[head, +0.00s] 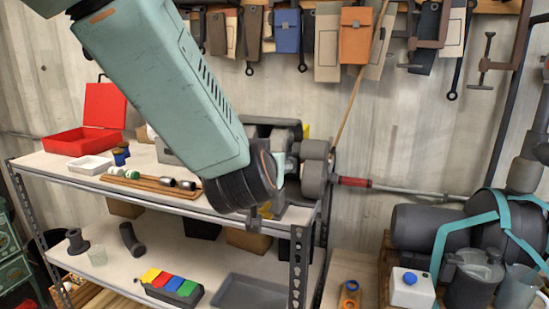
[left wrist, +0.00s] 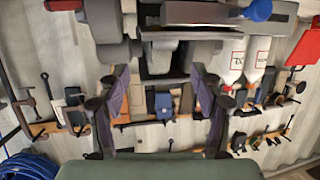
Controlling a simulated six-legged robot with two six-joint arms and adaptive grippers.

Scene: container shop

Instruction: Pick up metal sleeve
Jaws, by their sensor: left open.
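Two small grey metal cylinders lie near the right end of a wooden tray (head: 148,186) on the upper shelf in the head view. The left one (head: 168,182) and the right one (head: 187,185) look like sleeves; I cannot tell which is the task's metal sleeve. Neither is recognisable in the left wrist view. My left arm comes in from the top left, its wrist right of the tray and in front of the grinder. My left gripper (left wrist: 160,75) shows in the left wrist view with fingers spread and nothing between them. My right gripper is not in view.
A bench grinder (head: 315,172) stands at the shelf's right end. An open red case (head: 85,140), a white tray (head: 90,165) and small blue jars (head: 120,156) are to the left. The lower shelf holds a box of coloured blocks (head: 172,287) and a grey bin (head: 250,290).

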